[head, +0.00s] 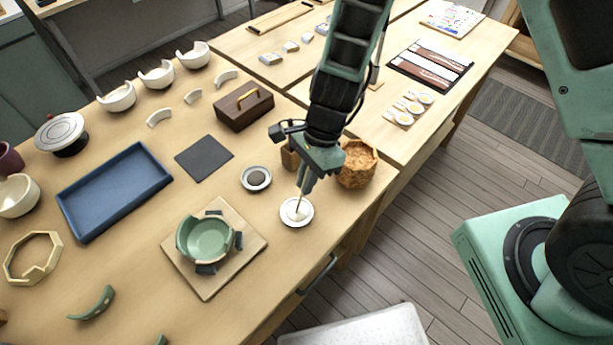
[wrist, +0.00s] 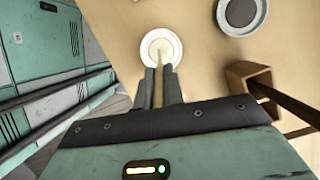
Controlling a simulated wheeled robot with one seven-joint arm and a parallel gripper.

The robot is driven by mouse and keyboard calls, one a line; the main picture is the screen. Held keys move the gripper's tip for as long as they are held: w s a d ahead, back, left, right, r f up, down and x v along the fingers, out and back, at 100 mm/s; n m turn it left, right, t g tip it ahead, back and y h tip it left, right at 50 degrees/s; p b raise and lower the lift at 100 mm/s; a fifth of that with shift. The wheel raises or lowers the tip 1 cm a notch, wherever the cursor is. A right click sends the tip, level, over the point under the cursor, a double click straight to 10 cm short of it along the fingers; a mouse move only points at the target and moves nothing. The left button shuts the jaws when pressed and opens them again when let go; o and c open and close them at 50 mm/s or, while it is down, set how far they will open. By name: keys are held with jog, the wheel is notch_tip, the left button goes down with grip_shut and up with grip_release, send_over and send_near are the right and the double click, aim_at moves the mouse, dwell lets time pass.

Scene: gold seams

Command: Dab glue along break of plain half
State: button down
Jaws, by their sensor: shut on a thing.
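My gripper (head: 306,180) is shut on a thin wooden stick (head: 299,203), held tip down over a small white dish (head: 307,222) of pale paste. In the wrist view the stick (wrist: 158,92) runs between the fingers (wrist: 159,75) to the dish (wrist: 145,50); its tip appears to be in the paste. A green broken bowl (head: 208,238) sits among dark pads on a square board (head: 206,287), left of the dish. A curved green shard (head: 92,304) lies at the front left. I cannot tell which piece is the plain half.
A dish with a dark centre (head: 256,178), a wooden block (head: 290,156) and a woven basket (head: 357,164) stand close around my gripper. A blue tray (head: 114,192), dark mat (head: 204,157) and wooden box (head: 243,108) lie farther left. Bare tabletop separates dish and board.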

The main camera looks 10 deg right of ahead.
dwell(0.5)
notch_tip(320, 180, up, 7)
jog(key=p, duration=0.7)
jog(key=shift+s+f, duration=0.1)
dwell(0.7)
